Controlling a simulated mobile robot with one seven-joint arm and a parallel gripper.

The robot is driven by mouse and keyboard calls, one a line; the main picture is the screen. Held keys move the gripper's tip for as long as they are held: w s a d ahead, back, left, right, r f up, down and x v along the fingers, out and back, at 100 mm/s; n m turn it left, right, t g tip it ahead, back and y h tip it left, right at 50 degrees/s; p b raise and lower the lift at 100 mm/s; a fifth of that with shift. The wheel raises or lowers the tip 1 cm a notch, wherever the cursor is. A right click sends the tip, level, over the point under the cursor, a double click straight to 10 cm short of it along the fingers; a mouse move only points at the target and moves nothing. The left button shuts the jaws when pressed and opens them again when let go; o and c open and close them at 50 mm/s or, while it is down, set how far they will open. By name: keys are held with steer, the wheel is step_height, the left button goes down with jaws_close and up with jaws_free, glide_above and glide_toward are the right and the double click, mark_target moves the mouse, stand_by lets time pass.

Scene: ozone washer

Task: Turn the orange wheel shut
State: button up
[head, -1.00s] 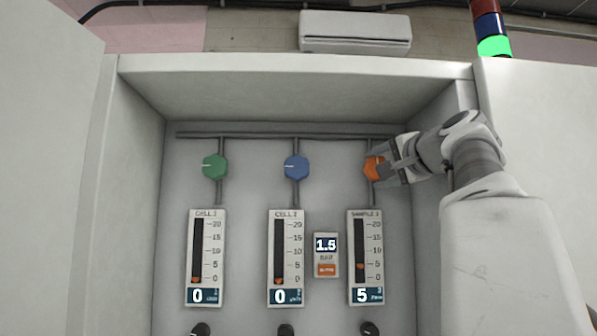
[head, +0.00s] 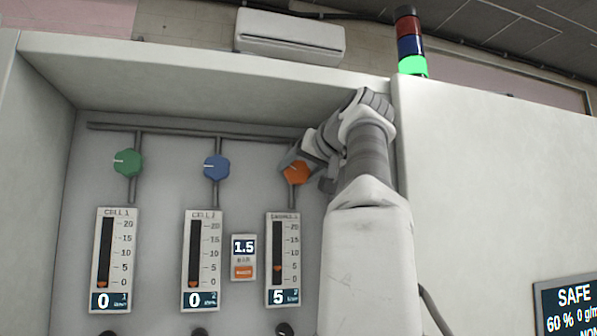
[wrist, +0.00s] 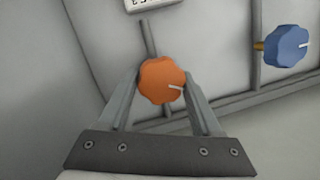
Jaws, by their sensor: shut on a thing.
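The orange wheel (head: 295,172) is at the right of the row of wheels, above the third flow gauge (head: 283,260), whose display reads 5. My gripper (head: 301,167) is shut on the orange wheel and partly covers it in the head view. In the wrist view the orange wheel (wrist: 160,80) sits between the two fingers (wrist: 162,84), one on each side. Its white mark points right and slightly down there.
A green wheel (head: 128,163) and a blue wheel (head: 216,167) are to the left, above gauges reading 0. A pressure display (head: 244,247) shows 1.5. The cabinet's side wall (head: 480,190) is close to my arm. A signal tower (head: 411,45) glows green.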

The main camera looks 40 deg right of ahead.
steer(key=n, duration=0.2)
steer(key=n+g+h, duration=0.1)
steer(key=n, duration=0.1)
steer(key=shift+a+r+n, duration=0.1)
steer(key=shift+a+n, duration=0.05)
steer(key=shift+n, duration=0.15)
steer(key=shift+g, duration=0.3)
stand_by(0.3)
steer(key=o, duration=1.4)
steer(key=shift+c, duration=0.2)
steer(key=v, duration=1.7)
steer(key=shift+a, duration=0.3)
